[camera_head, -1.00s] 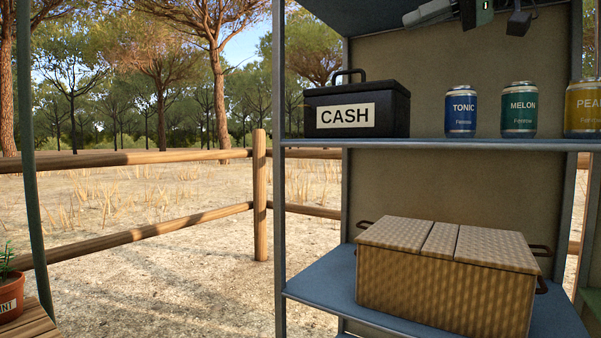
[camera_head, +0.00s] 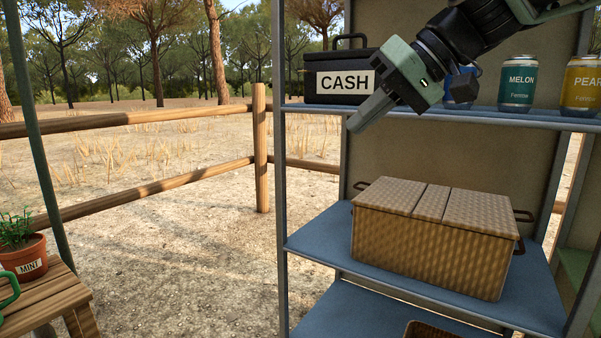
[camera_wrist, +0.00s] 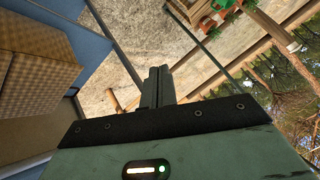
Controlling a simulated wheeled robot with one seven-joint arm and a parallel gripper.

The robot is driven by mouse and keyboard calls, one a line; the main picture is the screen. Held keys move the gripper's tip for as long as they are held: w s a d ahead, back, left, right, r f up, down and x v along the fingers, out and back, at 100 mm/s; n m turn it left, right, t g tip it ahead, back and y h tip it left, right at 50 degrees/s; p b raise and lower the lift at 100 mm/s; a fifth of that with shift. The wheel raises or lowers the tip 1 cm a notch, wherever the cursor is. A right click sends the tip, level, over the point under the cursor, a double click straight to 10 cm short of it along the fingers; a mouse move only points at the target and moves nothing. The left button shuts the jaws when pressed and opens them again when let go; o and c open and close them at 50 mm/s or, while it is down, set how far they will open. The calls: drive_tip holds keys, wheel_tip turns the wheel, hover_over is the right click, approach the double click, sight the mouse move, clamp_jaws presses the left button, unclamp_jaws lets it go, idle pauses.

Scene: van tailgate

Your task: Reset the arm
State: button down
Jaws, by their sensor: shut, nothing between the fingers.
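My gripper (camera_head: 358,122) reaches in from the upper right in the head view, in front of the upper shelf, pointing down and left. Its fingers are together and hold nothing. In the wrist view, the closed fingers (camera_wrist: 156,86) show at the middle, with sandy ground beyond them. My arm partly covers the black cash box (camera_head: 318,92) and most of the blue can (camera_head: 460,88) on the upper shelf.
A lidded wicker basket (camera_head: 430,240) stands on the blue middle shelf (camera_head: 320,238). The melon can (camera_head: 516,82) and pear can (camera_head: 583,85) stand on the upper shelf (camera_head: 545,117). A potted mint (camera_head: 24,258) sits on a wooden table at left. Open ground lies between.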

drive_tip(key=s+a+f+g+h+p, duration=0.2)
drive_tip(key=s+f+g+h+p, duration=0.15)
drive_tip(key=s+f, duration=0.95)
drive_tip(key=s+d+f+n+h+p, duration=0.1)
drive_tip(key=s+d+f+h+p, duration=0.1)
drive_tip(key=s+d+f, duration=0.3)
drive_tip(key=s+d+f+n+h+p, duration=0.1)
drive_tip(key=s+d+f+h+p, duration=0.15)
drive_tip(key=s, duration=0.45)
wheel_tip(320, 180, up, 37)
drive_tip(key=p, duration=3.7)
drive_tip(key=shift+a+r, duration=0.15)
drive_tip(key=shift+a, duration=0.25)
